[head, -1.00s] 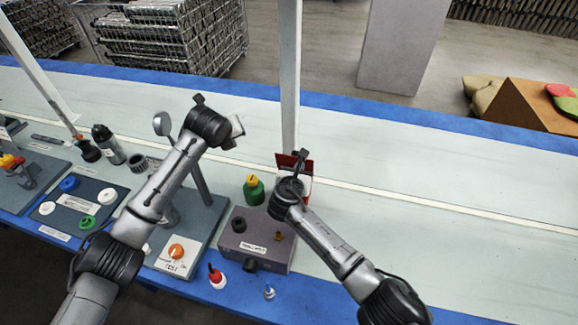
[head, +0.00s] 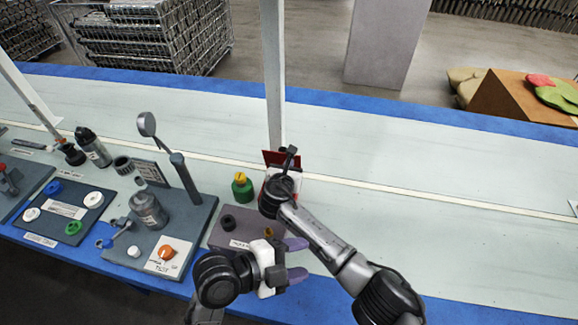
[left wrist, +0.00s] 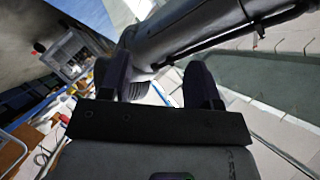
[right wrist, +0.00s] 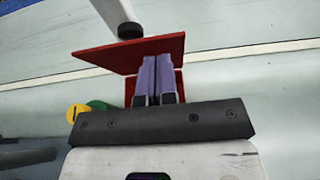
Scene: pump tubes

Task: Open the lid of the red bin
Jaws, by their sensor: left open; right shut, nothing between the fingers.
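The red bin (right wrist: 130,95) is partly hidden behind my right gripper's fingers in the right wrist view. Its red lid (right wrist: 112,52) shows as a tilted panel, raised off the bin at an angle. In the head view the lid (head: 270,157) stands up behind my right wrist, which covers much of the bin. My right gripper (right wrist: 157,62) is shut and empty, its purple fingertips at the lid's underside; I cannot tell if they touch. My left gripper (head: 297,260) is open and empty at the table's front, left of my right forearm.
A green bottle with a yellow cap (head: 242,187) stands left of the bin. A grey block (head: 222,238) lies partly behind my left gripper. A grey board with an orange knob (head: 167,252) is further left. The table right of my right arm is mostly clear.

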